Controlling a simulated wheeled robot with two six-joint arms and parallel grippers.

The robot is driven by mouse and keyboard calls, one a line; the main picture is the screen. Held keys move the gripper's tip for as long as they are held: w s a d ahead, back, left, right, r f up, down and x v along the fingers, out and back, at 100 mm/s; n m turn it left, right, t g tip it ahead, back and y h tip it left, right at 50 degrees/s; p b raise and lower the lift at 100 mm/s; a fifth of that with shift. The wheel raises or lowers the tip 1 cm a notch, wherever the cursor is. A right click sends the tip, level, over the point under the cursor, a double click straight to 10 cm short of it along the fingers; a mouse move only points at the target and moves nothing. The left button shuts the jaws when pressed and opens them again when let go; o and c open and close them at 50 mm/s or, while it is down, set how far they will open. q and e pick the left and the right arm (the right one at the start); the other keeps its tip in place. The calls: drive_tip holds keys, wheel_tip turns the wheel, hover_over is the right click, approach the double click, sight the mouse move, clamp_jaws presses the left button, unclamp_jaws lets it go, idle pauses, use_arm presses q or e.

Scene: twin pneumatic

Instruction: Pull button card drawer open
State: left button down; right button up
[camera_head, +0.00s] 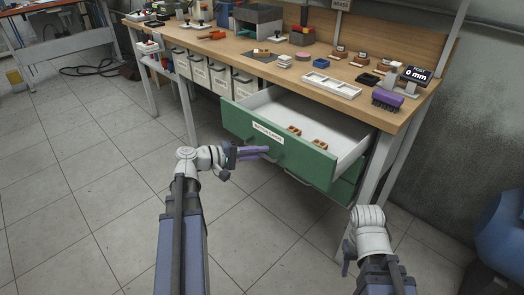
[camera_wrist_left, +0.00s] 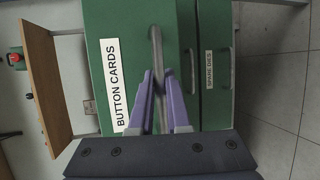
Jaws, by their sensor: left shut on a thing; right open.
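The button card drawer (camera_head: 240,125) has a green front and a white label. It stands well out from under the bench, and its pale inside shows, with small brown pieces (camera_head: 318,144) near the front. My left gripper (camera_head: 268,152) is at the drawer front, just below the label. In the left wrist view, its purple fingers (camera_wrist_left: 162,100) are shut on the grey handle (camera_wrist_left: 156,45), beside the BUTTON CARDS label (camera_wrist_left: 115,85). My right gripper (camera_head: 347,258) is low at the right, away from the drawer and empty; its fingers are only partly visible.
A second green drawer (camera_head: 347,190) is below; its label and handle also show in the left wrist view (camera_wrist_left: 214,70). The wooden bench top (camera_head: 230,48) holds a white tray (camera_head: 331,86), a purple brush (camera_head: 387,99) and several small items. Open floor lies left of the drawer.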

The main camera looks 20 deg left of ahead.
use_arm(q)
drive_tip(key=c, duration=0.9)
unclamp_jaws()
drive_tip(key=p+v, duration=0.1)
drive_tip(key=v, duration=0.6)
drive_tip(key=shift+s+a, duration=0.25)
drive_tip(key=shift+s, duration=0.05)
